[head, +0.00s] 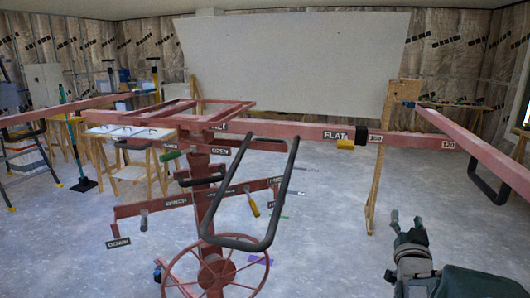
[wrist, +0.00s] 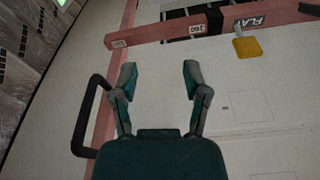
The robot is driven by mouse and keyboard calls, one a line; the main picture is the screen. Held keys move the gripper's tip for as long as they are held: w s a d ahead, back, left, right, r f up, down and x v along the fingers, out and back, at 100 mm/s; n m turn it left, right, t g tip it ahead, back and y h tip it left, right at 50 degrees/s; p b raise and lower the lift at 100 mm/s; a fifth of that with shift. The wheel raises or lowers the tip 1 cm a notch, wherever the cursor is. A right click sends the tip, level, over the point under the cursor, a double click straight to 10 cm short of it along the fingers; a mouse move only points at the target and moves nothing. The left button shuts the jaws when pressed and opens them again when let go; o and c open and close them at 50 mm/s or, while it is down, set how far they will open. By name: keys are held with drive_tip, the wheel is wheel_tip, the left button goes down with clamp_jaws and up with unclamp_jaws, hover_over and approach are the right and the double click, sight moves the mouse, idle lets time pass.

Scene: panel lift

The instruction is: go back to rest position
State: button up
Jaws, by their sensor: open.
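My gripper (head: 408,222) is at the lower right of the head view, raised above the floor. In the wrist view its two fingers (wrist: 159,80) are spread apart with nothing between them. The red panel lift (head: 208,190) stands left of it, with a red handwheel (head: 215,262) at the bottom and a black looped handle (head: 250,243) in front. The gripper is apart from the lift in the head view. A yellow tag (head: 345,144) hangs by the FLAT label on the lift's crossbar; the yellow tag also shows in the wrist view (wrist: 247,47).
A large pale panel (head: 290,70) stands upright at the back. A red arm (head: 480,157) of the lift reaches toward the right edge, with a black loop (head: 488,188) below it. Sawhorses and tools stand at the left. The concrete floor (head: 325,250) between lift and gripper is clear.

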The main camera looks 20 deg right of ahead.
drive_tip(key=a+f+n+g+y, duration=0.2)
drive_tip(key=a+y, duration=0.1)
drive_tip(key=a, duration=0.5)
drive_tip(key=a+f+n+g+y, duration=0.2)
drive_tip(key=a+g+y, duration=0.15)
drive_tip(key=a, duration=0.45)
drive_tip(key=s+a+f+n+g+y, duration=0.1)
drive_tip(key=s+a+n+g+y, duration=0.1)
drive_tip(key=s+a, duration=0.5)
drive_tip(key=s+a+f+n+g+y, duration=0.2)
drive_tip(key=s+a+g, duration=0.1)
drive_tip(key=s+a, duration=0.4)
drive_tip(key=shift+s+f+n+g+y, duration=0.3)
drive_tip(key=shift+s+n+g+y, duration=0.1)
drive_tip(key=shift+s, duration=0.1)
